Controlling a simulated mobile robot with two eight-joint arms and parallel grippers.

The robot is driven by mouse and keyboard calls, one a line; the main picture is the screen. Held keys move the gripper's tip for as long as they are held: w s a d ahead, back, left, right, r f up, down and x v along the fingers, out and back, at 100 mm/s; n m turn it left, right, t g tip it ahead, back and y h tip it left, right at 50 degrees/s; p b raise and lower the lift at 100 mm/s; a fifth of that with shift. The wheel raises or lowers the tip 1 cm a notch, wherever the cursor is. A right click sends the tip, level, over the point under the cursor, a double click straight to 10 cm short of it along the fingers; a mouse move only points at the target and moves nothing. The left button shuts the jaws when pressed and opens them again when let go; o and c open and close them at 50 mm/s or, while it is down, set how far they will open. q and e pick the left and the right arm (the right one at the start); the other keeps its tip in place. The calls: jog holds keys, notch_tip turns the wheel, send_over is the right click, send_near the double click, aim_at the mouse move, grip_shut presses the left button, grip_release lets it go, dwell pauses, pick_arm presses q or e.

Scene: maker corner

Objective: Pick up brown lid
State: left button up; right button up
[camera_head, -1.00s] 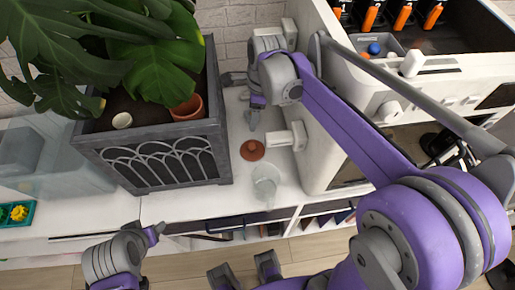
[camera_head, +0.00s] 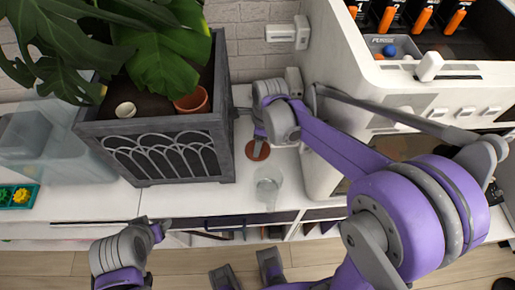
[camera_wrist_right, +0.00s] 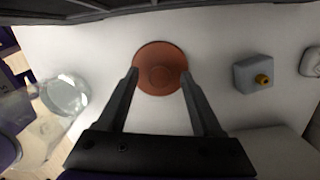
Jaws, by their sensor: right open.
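The brown lid (camera_head: 257,151), a flat reddish-brown disc with a raised centre, lies on the white cabinet top right of the planter. In the right wrist view the lid (camera_wrist_right: 160,56) lies just beyond and between my right gripper's two spread fingertips (camera_wrist_right: 159,75). In the head view my right gripper (camera_head: 252,124) reaches down over the lid and partly hides it. It is open and holds nothing. My left gripper (camera_head: 158,230) is at the lower left, off the cabinet's front edge; its jaws are not clear.
A clear glass jar (camera_head: 268,186) stands in front of the lid. The grey planter (camera_head: 160,185) with a leafy plant is close on the left, and a white machine (camera_head: 325,165) is on the right.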

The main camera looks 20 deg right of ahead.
grip_shut()
dwell(0.3)
